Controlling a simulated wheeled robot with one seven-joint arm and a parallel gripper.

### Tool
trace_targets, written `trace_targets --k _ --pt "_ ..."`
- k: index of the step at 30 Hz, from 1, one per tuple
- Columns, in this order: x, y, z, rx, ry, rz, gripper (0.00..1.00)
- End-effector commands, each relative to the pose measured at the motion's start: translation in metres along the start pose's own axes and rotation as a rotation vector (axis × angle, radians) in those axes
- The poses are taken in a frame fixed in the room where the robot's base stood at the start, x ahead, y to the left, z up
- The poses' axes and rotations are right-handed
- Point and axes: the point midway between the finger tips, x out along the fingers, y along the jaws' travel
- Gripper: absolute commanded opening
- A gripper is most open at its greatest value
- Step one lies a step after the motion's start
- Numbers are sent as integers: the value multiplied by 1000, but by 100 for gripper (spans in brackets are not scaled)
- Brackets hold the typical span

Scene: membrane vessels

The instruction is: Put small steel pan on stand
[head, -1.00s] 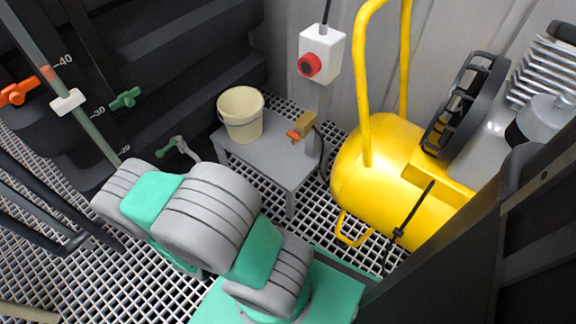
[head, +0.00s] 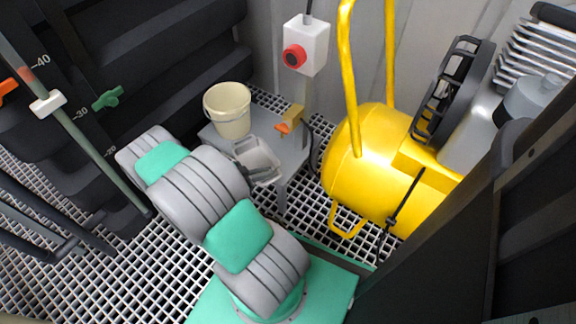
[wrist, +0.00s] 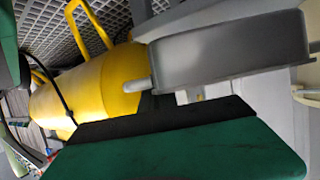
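The small steel pan (head: 257,158), a grey shallow rectangular dish, is over the front part of the grey stand (head: 296,152) in the head view. It fills the upper right of the wrist view (wrist: 235,50), seen from the side. My gripper (head: 262,174) is at the pan's near side, partly hidden by my arm. It appears shut on the pan; its dark pad and green finger (wrist: 175,140) lie against the pan's lower side in the wrist view. I cannot tell whether the pan touches the stand top.
A cream bucket (head: 228,110) stands on the stand's back left. A brass valve with an orange handle (head: 290,121) is by its right edge, near a post with a red-button box (head: 306,46). A yellow tank (head: 375,165) is close on the right. Grating floor (head: 150,270) lies left.

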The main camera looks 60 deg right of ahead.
Motion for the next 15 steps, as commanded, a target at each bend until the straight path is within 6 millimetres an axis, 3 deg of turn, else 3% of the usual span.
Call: trace_targets --k 3,7,12,15 --pt "36 1 -13 6 2 6 0" --pt "69 1 -27 6 2 3 0" --pt "90 0 -35 1 1 -1 0" --pt "96 0 -22 -1 1 -3 0"
